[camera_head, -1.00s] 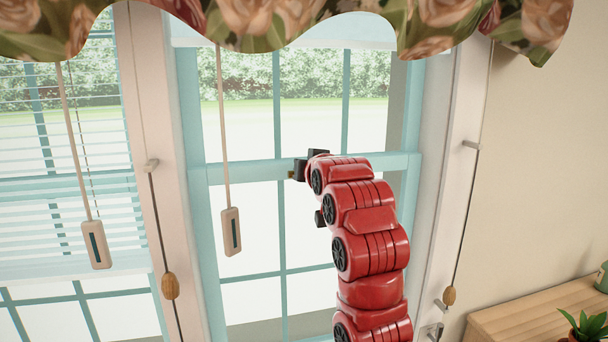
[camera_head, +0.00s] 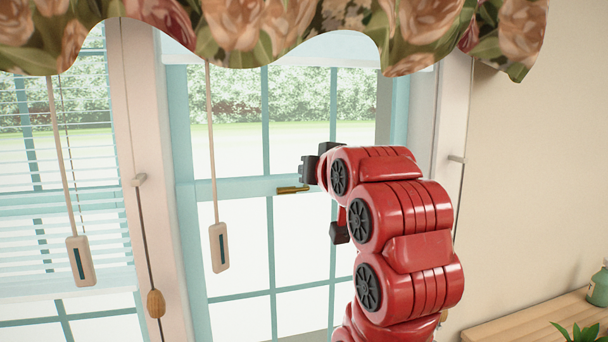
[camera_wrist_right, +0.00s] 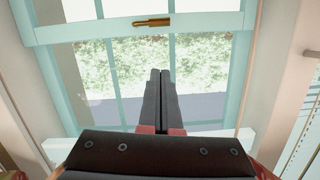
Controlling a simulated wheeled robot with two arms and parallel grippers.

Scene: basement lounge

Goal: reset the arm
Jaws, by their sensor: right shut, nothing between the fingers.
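My right arm rises red from the bottom right of the head view and bends toward the window (camera_head: 225,187). My right gripper (camera_head: 309,168) is at the end of it, in front of the window's middle rail and mostly hidden by my wrist. In the right wrist view my right gripper (camera_wrist_right: 160,75) is shut, its two dark fingers together with nothing between them, pointing at the glass. A brass latch (camera_head: 292,190) on the rail shows just below the gripper. The latch also shows at the top of the wrist view (camera_wrist_right: 151,22), apart from the fingertips. My left gripper is out of view.
A floral valance (camera_head: 300,30) hangs across the top. Blind cords with pulls (camera_head: 219,247) hang left of the arm. A wooden surface (camera_head: 540,325) with a green bottle (camera_head: 599,288) and a plant (camera_head: 580,330) stands at the lower right.

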